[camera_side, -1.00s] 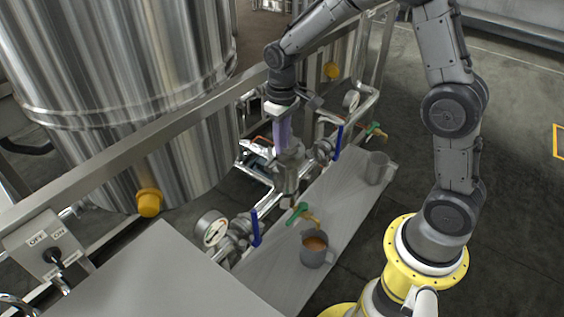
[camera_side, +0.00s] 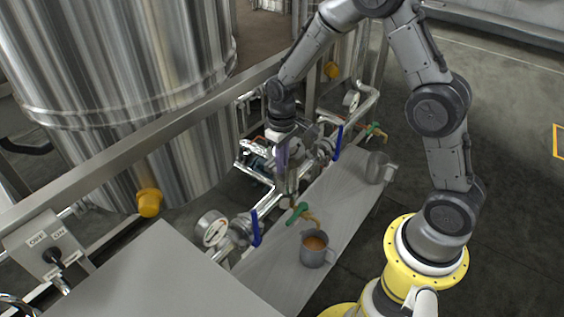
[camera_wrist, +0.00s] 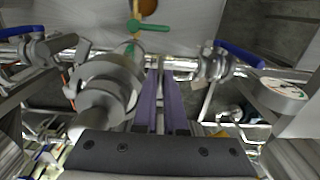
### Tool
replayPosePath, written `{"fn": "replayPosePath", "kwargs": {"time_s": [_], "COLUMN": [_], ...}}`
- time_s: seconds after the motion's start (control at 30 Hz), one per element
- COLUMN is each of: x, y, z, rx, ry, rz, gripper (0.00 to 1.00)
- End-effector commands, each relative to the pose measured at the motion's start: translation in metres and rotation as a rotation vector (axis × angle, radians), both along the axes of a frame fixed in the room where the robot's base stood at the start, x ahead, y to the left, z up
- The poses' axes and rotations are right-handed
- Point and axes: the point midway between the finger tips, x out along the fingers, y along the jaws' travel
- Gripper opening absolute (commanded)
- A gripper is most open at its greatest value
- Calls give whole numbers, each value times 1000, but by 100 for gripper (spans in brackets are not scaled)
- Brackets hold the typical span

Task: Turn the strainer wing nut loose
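The strainer (camera_side: 289,184) is a steel body in the pipe run, partly hidden behind my gripper in the side view. In the wrist view the strainer (camera_wrist: 105,88) is a round metal housing with a clamp band, left of my fingers. I cannot clearly make out the wing nut; a small metal piece on the clamp's left side may be it. My gripper (camera_side: 283,165) points down beside the strainer. In the wrist view my gripper (camera_wrist: 161,75) shows two purple fingers close together with a narrow gap. Whether something thin is between the tips does not show.
Blue valve levers (camera_side: 256,228) (camera_side: 338,141) and a gauge (camera_side: 212,229) stand along the pipe. A green tap handle (camera_side: 297,213) is in front. A mug of brown liquid (camera_side: 315,249) and a grey cup (camera_side: 377,168) stand on the bench (camera_side: 345,200). A rail (camera_side: 190,117) runs behind.

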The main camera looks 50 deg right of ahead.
Motion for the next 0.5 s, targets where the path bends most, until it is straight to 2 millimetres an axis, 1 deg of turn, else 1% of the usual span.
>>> {"fn": "replayPosePath", "kwargs": {"time_s": [0.33,0.5], "x": [0,0], "y": [1,2], "z": [0,1], "rx": [-3,-33], "ry": [0,-1], "rz": [1,2], "gripper": [0,0]}}
